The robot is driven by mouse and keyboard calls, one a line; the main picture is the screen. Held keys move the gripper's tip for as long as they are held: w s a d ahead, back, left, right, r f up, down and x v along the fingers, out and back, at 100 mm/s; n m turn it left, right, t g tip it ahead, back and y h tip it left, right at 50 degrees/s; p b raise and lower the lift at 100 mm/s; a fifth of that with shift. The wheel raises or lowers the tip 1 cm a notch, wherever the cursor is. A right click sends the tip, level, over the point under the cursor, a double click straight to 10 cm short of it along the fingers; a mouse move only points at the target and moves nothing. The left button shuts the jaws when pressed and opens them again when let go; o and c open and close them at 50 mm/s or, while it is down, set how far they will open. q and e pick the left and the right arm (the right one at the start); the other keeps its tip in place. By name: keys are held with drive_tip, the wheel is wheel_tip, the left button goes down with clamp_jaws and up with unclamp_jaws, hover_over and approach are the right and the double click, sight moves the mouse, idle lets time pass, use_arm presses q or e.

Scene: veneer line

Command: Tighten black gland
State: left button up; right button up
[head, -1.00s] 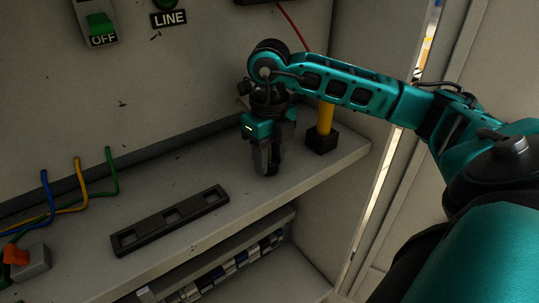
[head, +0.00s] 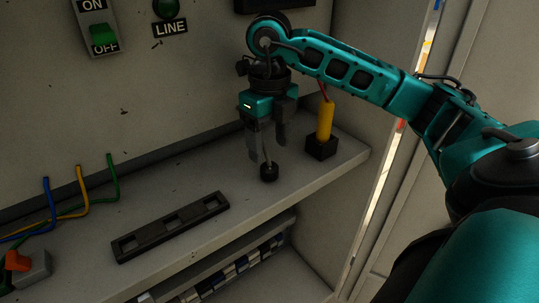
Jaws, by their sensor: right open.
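The black gland (head: 269,173) is a small dark round piece on the grey shelf, standing near its front edge. A thin grey stem rises from it between my fingers. My right gripper (head: 266,152) points down just above the gland. Its two fingers are spread apart with nothing gripped between them, and the fingertips end above the gland's dark body. My left gripper is not in view.
A yellow handle (head: 325,121) with a red wire stands in a black block right of my gripper. A black slotted strip (head: 171,227) lies on the shelf (head: 230,235). Blue, yellow and green wires (head: 82,190) and an orange-levered connector (head: 22,265) are at left.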

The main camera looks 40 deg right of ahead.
sight(270, 165)
wheel_tip(270, 165, up, 7)
drive_tip(key=p, duration=0.2)
drive_tip(key=shift+r, duration=0.2)
idle(0.8)
idle(1.1)
drive_tip(key=shift+c, duration=0.4)
